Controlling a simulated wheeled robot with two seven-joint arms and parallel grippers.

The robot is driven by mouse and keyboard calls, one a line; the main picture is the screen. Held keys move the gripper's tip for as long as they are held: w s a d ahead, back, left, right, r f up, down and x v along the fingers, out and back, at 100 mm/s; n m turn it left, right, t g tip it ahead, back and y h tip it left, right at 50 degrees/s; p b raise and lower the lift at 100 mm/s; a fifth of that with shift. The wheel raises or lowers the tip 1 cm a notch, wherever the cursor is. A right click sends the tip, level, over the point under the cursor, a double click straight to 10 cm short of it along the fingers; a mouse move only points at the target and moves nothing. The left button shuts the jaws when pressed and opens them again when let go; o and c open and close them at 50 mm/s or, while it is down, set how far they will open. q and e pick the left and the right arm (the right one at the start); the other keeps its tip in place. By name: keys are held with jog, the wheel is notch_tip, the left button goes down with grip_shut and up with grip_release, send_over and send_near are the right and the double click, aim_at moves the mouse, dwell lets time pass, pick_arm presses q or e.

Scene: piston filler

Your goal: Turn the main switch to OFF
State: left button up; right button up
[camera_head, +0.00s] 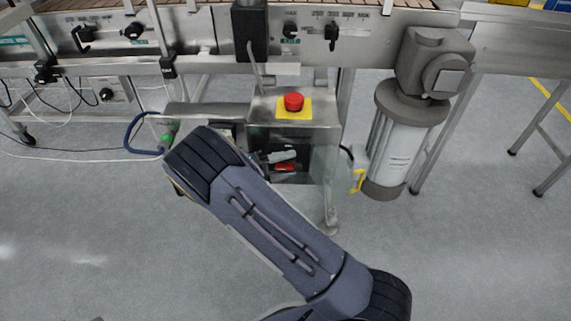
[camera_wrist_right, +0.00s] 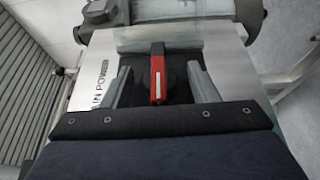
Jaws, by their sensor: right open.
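The main switch has a red handle (camera_head: 285,168) low on the front of the machine's steel cabinet, below a red button. In the right wrist view the red handle (camera_wrist_right: 157,78) points along the picture's height, on a dark base. It lies parallel to the partly hidden "POWER" lettering on the plate (camera_wrist_right: 98,90). My right gripper (camera_wrist_right: 160,66) is open, with one finger on each side of the handle and visible gaps to it. In the head view a grey finger (camera_head: 281,156) shows just above the handle; my forearm hides the rest of the gripper. My left gripper is out of view.
A red emergency button (camera_head: 293,102) on a yellow plate tops the cabinet. A clear panel (camera_head: 330,170) stands right of the switch, near a grey motor cylinder (camera_head: 395,145). A blue cable loop (camera_head: 130,133) hangs left. The conveyor (camera_head: 190,40) runs above; floor in front is free.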

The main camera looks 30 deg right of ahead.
jog(key=w+a+p, duration=0.1)
jog(key=a, duration=0.6)
jog(key=shift+a+p, duration=0.3)
jog(key=shift+w+f, duration=0.1)
jog(key=s+d+r+g+y, duration=0.2)
jog(key=s+d+r+y, duration=0.2)
jog(key=s+d+y, duration=0.5)
jog(key=s+a+r+t+y, duration=0.4)
jog(key=s+t+y, duration=0.15)
jog(key=s, duration=0.25)
jog(key=s+a+r+t+y, duration=0.4)
jog(key=s+r+t+y, duration=0.1)
jog(key=s+y, duration=0.25)
notch_tip(320, 180, up, 33)
jog(key=p, duration=3.3)
jog(key=shift+a, duration=0.15)
